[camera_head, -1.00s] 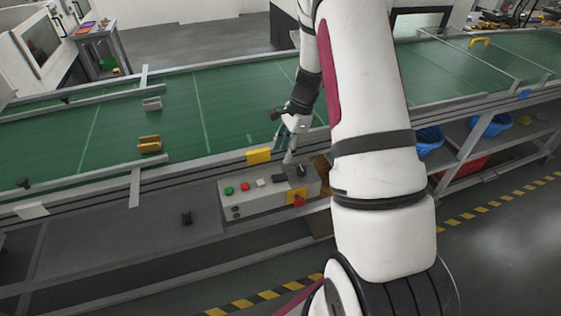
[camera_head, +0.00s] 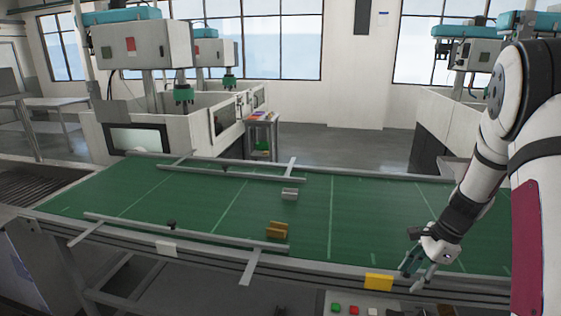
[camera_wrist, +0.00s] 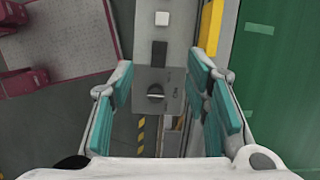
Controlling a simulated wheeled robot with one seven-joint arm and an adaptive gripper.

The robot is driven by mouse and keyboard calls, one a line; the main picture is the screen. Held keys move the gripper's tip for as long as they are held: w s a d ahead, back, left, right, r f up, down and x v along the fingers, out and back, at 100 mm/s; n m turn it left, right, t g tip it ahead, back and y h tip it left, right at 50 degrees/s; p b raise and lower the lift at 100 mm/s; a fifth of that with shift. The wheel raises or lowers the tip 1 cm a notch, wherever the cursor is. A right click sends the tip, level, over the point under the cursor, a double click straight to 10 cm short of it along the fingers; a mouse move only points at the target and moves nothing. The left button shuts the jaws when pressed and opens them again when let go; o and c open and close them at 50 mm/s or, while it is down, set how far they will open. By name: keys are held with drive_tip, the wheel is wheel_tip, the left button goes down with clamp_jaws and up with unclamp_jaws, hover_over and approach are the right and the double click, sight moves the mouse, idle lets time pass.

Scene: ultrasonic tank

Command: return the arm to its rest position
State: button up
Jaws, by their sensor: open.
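My gripper (camera_head: 412,270) hangs at the right of the head view, over the near edge of the green conveyor (camera_head: 180,222). In the wrist view my gripper (camera_wrist: 165,95) has its two teal-padded fingers spread wide with nothing between them. A grey control box with a black rotary knob (camera_wrist: 155,93) lies below and between the fingers, apart from them. My arm comes in from the right side of the head view and bends down to the gripper.
A yellow block (camera_head: 379,282) is on the conveyor's front rail. A tan part (camera_head: 277,230) and a grey part (camera_head: 290,194) rest on the belt. Red and green buttons (camera_head: 344,308) show at the bottom edge. White machines (camera_head: 165,130) stand behind. The air above the belt's middle is clear.

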drive_tip(key=s+a+r+n+t+h, duration=0.1)
drive_tip(key=s+a+r+n, duration=0.2)
drive_tip(key=a+r+n, duration=0.45)
drive_tip(key=s+a+r+n, duration=0.2)
drive_tip(key=s+a+r, duration=0.15)
drive_tip(key=r, duration=0.65)
drive_tip(key=s+a+r+n+t, duration=0.1)
drive_tip(key=s+a+r+n, duration=0.1)
drive_tip(key=s, duration=0.3)
drive_tip(key=s+a+r+n+t+h, duration=0.1)
drive_tip(key=s+a+r+n, duration=0.1)
drive_tip(key=s+n, duration=0.3)
drive_tip(key=s+a+r+n+t+h, duration=0.1)
drive_tip(key=s+a+r+n, duration=0.2)
drive_tip(key=s, duration=0.2)
drive_tip(key=shift+s+a+n+t+b, duration=0.15)
drive_tip(key=shift+a+n+t+b, duration=0.15)
drive_tip(key=shift+a+n+b, duration=0.1)
drive_tip(key=shift+d+r, duration=0.1)
drive_tip(key=shift+r, duration=0.05)
